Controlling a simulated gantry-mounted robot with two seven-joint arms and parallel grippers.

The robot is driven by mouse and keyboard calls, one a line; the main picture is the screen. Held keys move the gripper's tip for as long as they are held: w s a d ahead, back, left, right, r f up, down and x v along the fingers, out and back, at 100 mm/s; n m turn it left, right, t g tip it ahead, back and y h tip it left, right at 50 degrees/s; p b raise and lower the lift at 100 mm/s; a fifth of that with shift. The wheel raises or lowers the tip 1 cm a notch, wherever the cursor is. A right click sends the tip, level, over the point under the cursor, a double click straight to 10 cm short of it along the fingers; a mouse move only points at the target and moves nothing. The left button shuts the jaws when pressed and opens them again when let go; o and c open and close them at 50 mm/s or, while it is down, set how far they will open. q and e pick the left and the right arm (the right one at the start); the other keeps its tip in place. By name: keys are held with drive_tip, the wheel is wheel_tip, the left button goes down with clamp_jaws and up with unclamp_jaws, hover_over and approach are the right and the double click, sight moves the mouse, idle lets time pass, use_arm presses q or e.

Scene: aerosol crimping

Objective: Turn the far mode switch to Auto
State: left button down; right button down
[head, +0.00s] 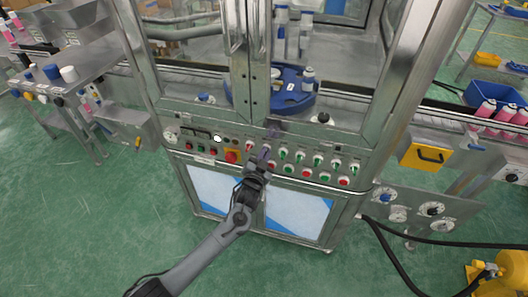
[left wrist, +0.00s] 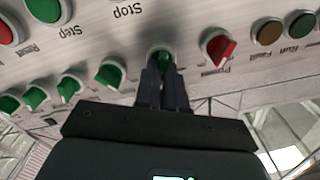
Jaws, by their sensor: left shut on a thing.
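My left gripper (head: 264,153) reaches up from below to the front control panel of the steel machine in the head view. In the left wrist view its dark fingers (left wrist: 164,73) are shut on a green rotary switch (left wrist: 165,58) on the panel. The fingers hide much of this switch, and its position and label cannot be read. A red rotary switch (left wrist: 217,48) is beside it on the right, apart from the fingers. Several similar green switches (left wrist: 110,74) run off to the left. My right gripper is not in view.
Round buttons (left wrist: 45,9) share the panel. A large red button (head: 232,156) is left of the gripper in the head view. Steel-framed doors stand above the panel, with a blue turntable (head: 262,98) behind them. Green floor (head: 120,210) is open at the front left.

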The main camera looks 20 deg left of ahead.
use_arm(q)
drive_tip(key=shift+m, duration=0.5)
drive_tip(key=c, duration=1.2)
unclamp_jaws()
drive_tip(key=shift+s, duration=0.1)
drive_tip(key=s+p, duration=0.1)
drive_tip(key=s, duration=0.2)
drive_tip(key=s+p, duration=0.1)
drive_tip(key=s, duration=0.3)
drive_tip(key=s+p, duration=0.1)
drive_tip(key=s, duration=0.2)
drive_tip(key=shift+s+d, duration=0.3)
drive_tip(key=shift+d, duration=0.05)
